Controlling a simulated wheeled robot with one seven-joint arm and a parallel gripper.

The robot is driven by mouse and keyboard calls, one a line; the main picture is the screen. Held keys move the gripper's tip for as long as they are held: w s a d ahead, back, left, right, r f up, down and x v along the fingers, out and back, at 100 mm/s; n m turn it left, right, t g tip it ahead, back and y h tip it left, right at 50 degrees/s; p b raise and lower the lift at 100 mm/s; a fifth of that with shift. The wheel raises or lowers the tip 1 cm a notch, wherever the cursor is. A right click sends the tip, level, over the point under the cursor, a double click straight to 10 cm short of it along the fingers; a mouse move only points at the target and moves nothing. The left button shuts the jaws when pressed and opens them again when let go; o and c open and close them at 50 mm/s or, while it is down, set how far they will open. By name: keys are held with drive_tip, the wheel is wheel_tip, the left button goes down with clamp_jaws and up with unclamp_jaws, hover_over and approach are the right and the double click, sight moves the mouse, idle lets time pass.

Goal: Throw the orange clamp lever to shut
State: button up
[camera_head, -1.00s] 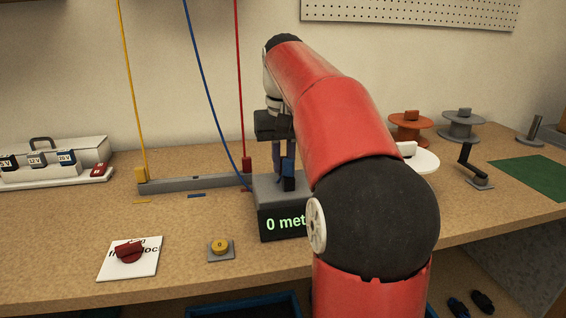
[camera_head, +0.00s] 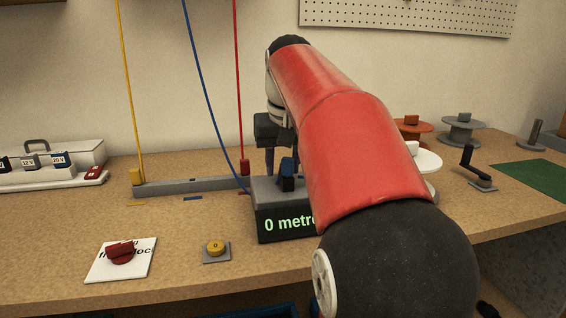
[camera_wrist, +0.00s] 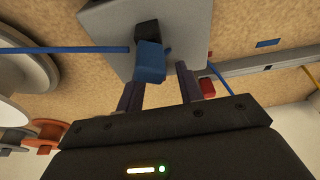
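I cannot make out an orange clamp lever in either view; my red arm hides part of the bench. My gripper (camera_head: 281,170) hangs over the grey metre box (camera_head: 277,191), which reads 0 with partly covered green text. The blue block (camera_wrist: 150,64) shows beyond and between the fingertips, with a gap to the right finger. A blue cable (camera_wrist: 65,50) runs to the box.
An orange spool (camera_head: 412,130), a grey spool (camera_head: 461,130), a white spool (camera_head: 427,162) and a black crank (camera_head: 475,168) stand at right. A grey rail (camera_head: 195,186) holds yellow and red cable ends. A yellow button (camera_head: 215,247) and a dark red knob (camera_head: 120,252) sit at front left.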

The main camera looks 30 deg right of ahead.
drive_tip(key=p+v, duration=0.2)
drive_tip(key=v, duration=0.5)
drive_tip(key=shift+s+r, duration=0.15)
drive_tip(key=shift+r, duration=0.25)
idle(0.5)
